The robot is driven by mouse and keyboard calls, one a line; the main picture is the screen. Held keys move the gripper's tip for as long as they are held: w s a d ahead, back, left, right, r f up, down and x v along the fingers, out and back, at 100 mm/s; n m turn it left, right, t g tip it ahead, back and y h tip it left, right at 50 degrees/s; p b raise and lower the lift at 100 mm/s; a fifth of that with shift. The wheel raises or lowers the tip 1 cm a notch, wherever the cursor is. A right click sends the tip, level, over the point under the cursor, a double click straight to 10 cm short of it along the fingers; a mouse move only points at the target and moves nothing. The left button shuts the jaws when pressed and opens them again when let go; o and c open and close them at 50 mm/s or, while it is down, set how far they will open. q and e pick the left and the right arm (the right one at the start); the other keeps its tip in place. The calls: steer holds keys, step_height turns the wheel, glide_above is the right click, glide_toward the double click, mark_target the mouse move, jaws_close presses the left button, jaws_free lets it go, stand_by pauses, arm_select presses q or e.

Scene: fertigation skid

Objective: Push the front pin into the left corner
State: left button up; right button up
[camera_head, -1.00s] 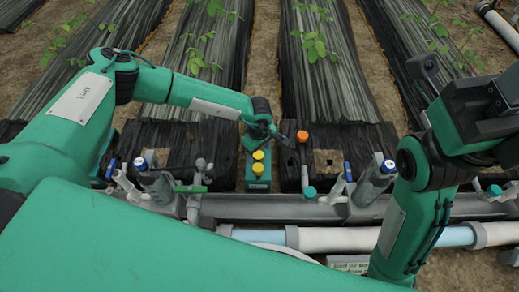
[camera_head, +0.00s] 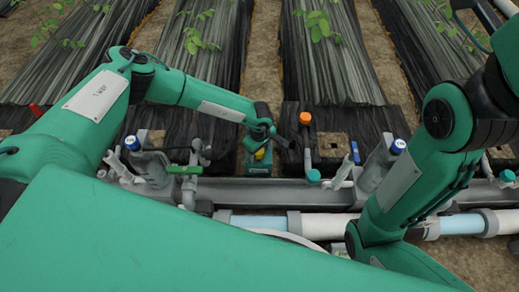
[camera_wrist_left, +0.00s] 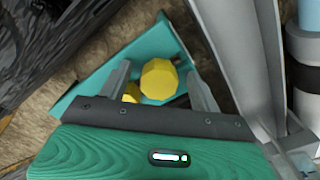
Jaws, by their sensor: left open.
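A teal tray (camera_head: 258,170) stands on the ground behind the grey rail. In the left wrist view the tray (camera_wrist_left: 75,97) has an angled corner at the top. A yellow pin (camera_wrist_left: 159,79) stands in it, and a second yellow pin (camera_wrist_left: 130,91) is partly hidden behind a finger. In the head view only one yellow pin (camera_head: 260,154) shows under my left gripper (camera_head: 266,142). That gripper is open, its fingers (camera_wrist_left: 157,74) on either side of the larger yellow pin. I cannot tell whether they touch it. My right gripper is out of view.
A grey rail (camera_head: 275,190) and a white pipe (camera_head: 322,225) run across in front of the tray. Valves and blue-capped grey cylinders (camera_head: 398,146) stand along the rail.

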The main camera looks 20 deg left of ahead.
arm_select(q)
steer(key=c, duration=1)
steer(key=shift+r+p, duration=2.9)
steer(key=shift+r, duration=0.3)
steer(key=shift+c, duration=0.2)
